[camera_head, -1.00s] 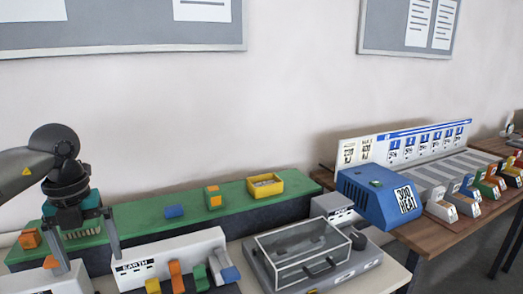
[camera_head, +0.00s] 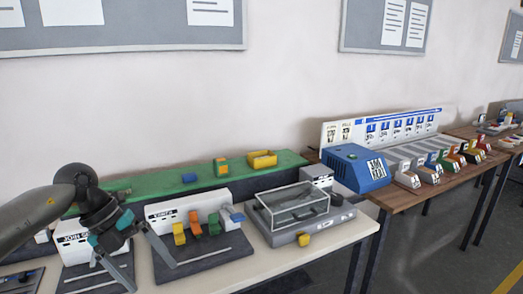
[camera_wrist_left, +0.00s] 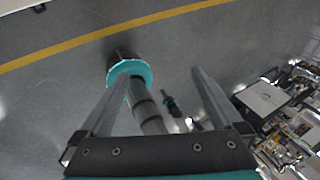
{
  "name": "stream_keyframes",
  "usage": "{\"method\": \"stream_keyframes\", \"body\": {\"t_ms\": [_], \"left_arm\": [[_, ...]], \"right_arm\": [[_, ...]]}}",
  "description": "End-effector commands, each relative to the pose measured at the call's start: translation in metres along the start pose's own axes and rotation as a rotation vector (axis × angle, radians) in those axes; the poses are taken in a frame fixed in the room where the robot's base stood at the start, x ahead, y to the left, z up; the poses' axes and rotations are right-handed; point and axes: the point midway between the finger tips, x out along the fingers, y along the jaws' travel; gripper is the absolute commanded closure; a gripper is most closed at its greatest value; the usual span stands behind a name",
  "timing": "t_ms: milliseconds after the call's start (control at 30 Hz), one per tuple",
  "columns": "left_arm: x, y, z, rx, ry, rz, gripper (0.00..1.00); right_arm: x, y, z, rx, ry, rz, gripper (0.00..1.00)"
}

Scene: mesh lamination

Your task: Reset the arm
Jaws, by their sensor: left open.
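My left arm comes in from the left in the head view. Its gripper (camera_head: 152,277) is open and empty, tilted downward to the right, with its fingers spread in front of the white "EARTH" station (camera_head: 170,212). The arm partly hides a second white station (camera_head: 72,250) at the left. In the left wrist view the two fingers (camera_wrist_left: 160,80) stand well apart with nothing gripped, over grey floor. A grey jointed part with a teal ring also shows there between the fingers. My right gripper cannot be made out.
A green-topped bench (camera_head: 140,186) holds a blue block (camera_head: 190,178), an orange-green block (camera_head: 221,167) and a yellow bin (camera_head: 262,155). Open floor (camera_head: 420,240) lies at lower right.

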Motion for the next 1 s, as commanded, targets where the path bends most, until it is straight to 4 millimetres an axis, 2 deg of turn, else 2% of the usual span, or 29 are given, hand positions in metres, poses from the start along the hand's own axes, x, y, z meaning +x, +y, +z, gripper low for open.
{"method": "stream_keyframes", "body": {"t_ms": [33, 100, 233, 333, 433, 467, 567, 633, 700, 767, 800, 867, 967, 1000], "left_arm": [[0.021, -0.014, -0.002, -0.007, 0.038, -0.092, 0.0], [0.044, -0.036, -0.003, -0.025, 0.08, -0.239, 0.0], [0.087, -0.073, 0.002, -0.134, 0.128, -0.549, 0.0], [0.117, -0.086, 0.015, -0.294, 0.12, -0.776, 0.0], [0.149, -0.078, 0.034, -0.509, 0.073, -0.957, 0.0], [0.161, -0.071, 0.039, -0.586, 0.052, -1.0, 0.0], [0.207, -0.031, 0.053, -0.865, -0.04, -1.095, 0.0], [0.244, 0.008, 0.054, -1.074, -0.117, -1.115, 0.0], [0.279, 0.048, 0.047, -1.257, -0.189, -1.099, 0.0], [0.307, 0.082, 0.035, -1.398, -0.244, -1.066, 0.0], [0.325, 0.104, 0.023, -1.488, -0.279, -1.034, 0.0], [0.352, 0.136, 0.002, -1.616, -0.328, -0.979, 0.0], [0.392, 0.185, -0.041, -1.81, -0.398, -0.866, 0.0], [0.406, 0.204, -0.06, -1.881, -0.425, -0.813, 0.0]], "right_arm": [[0.001, 0.002, -0.011, 0.0, 0.017, 0.002, 1.0], [0.001, 0.003, -0.022, 0.0, 0.035, 0.005, 1.0], [0.002, 0.003, -0.02, 0.0, 0.032, 0.004, 1.0], [0.003, 0.002, -0.012, 0.0, 0.02, 0.002, 1.0], [0.003, 0.0, -0.005, 0.0, 0.01, 0.0, 1.0], [0.003, 0.0, -0.003, 0.0, 0.008, 0.0, 1.0], [0.004, -0.001, 0.001, 0.001, 0.001, -0.001, 1.0], [0.004, -0.001, 0.001, 0.001, 0.0, -0.001, 1.0], [0.005, -0.001, 0.001, 0.001, 0.001, -0.001, 1.0], [0.005, -0.001, 0.0, 0.001, 0.002, 0.0, 1.0], [0.005, 0.0, 0.0, 0.001, 0.002, 0.0, 1.0], [0.005, 0.0, -0.001, 0.001, 0.003, 0.0, 1.0], [0.006, 0.0, -0.002, 0.001, 0.005, 0.0, 1.0], [0.006, 0.0, -0.003, 0.001, 0.005, 0.0, 1.0]]}}
